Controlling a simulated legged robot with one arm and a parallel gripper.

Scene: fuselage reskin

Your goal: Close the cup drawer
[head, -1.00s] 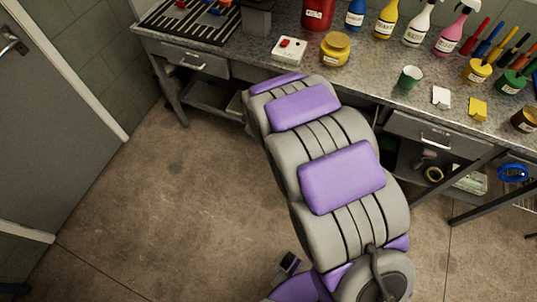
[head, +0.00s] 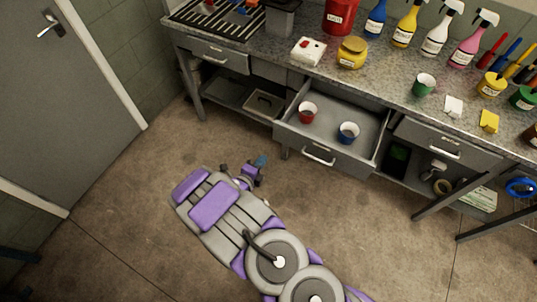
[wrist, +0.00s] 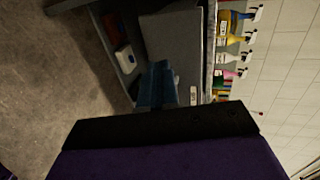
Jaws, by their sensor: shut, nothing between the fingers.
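The cup drawer (head: 334,157) is pulled out from under the workbench in the head view, with a silver handle (head: 319,155) on its front. Inside it stand a red cup (head: 307,112) on the left and a blue cup (head: 348,133) on the right. My gripper (head: 262,161) is shut and empty, left of the drawer front and apart from it. In the wrist view, its blue fingers (wrist: 157,86) point toward the bench. The dark wrist body fills the lower part of that view, and the cups cannot be made out there.
The worktop above holds a green cup (head: 423,85), a yellow jar (head: 352,52), a white box with a red button (head: 308,51) and several spray bottles. A shut drawer (head: 447,143) sits to the right. A bench leg (head: 190,85) stands left. The floor in front is clear.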

